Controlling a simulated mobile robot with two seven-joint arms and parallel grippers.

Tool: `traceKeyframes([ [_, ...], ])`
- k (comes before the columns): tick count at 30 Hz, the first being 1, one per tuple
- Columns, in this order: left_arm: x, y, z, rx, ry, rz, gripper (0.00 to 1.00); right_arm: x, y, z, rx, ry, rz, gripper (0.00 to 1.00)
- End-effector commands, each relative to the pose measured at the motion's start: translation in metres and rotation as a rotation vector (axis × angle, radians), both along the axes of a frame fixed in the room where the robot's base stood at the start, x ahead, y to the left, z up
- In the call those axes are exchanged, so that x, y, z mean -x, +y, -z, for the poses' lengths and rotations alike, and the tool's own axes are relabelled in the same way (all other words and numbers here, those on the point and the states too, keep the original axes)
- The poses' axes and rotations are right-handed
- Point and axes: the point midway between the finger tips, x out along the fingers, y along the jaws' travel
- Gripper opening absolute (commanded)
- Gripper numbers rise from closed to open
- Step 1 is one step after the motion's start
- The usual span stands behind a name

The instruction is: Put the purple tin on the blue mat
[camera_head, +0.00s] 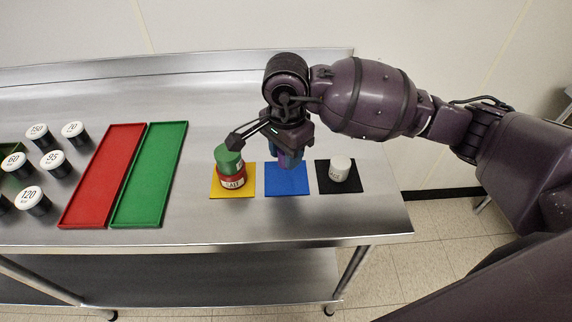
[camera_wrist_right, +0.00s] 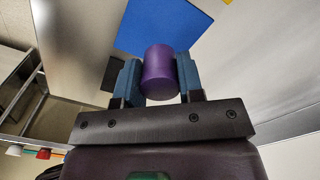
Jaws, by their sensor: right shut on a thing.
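The purple tin (camera_wrist_right: 160,72) is between the blue fingers of my right gripper (camera_wrist_right: 160,78) in the right wrist view, and the fingers are shut on it. In the head view my right gripper (camera_head: 289,158) points down over the blue mat (camera_head: 287,184), and the tin is mostly hidden by the gripper. The blue mat also shows in the right wrist view (camera_wrist_right: 150,28), beyond the tin. I cannot tell whether the tin touches the mat. My left gripper is not in view.
Left of the blue mat, a green tin (camera_head: 227,158) sits on a red tin (camera_head: 232,177) on a yellow mat (camera_head: 217,188). Right of it, a white tin (camera_head: 340,168) stands on a black mat (camera_head: 324,183). Red (camera_head: 102,175) and green (camera_head: 148,175) trays and several white-lidded jars (camera_head: 52,160) lie further left.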

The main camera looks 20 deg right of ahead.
Motion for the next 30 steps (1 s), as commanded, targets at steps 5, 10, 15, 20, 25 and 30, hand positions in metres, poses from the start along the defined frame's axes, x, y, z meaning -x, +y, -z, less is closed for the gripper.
traceKeyframes([
  [5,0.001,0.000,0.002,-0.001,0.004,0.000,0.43,0.001,0.000,0.020,0.000,0.005,0.000,0.11],
  [10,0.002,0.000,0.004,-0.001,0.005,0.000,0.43,0.001,0.000,0.041,0.000,0.004,0.000,0.11],
  [15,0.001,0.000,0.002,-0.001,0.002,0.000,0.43,0.000,0.000,0.041,0.000,0.000,-0.001,0.11],
  [20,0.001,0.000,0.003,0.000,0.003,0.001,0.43,0.000,0.000,0.043,0.000,0.001,0.000,0.11],
  [25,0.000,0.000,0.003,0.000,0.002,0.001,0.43,0.000,0.000,0.044,0.000,0.001,0.000,0.47],
  [30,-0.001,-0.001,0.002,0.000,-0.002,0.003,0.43,0.000,0.000,0.044,0.000,0.001,0.000,0.61],
])
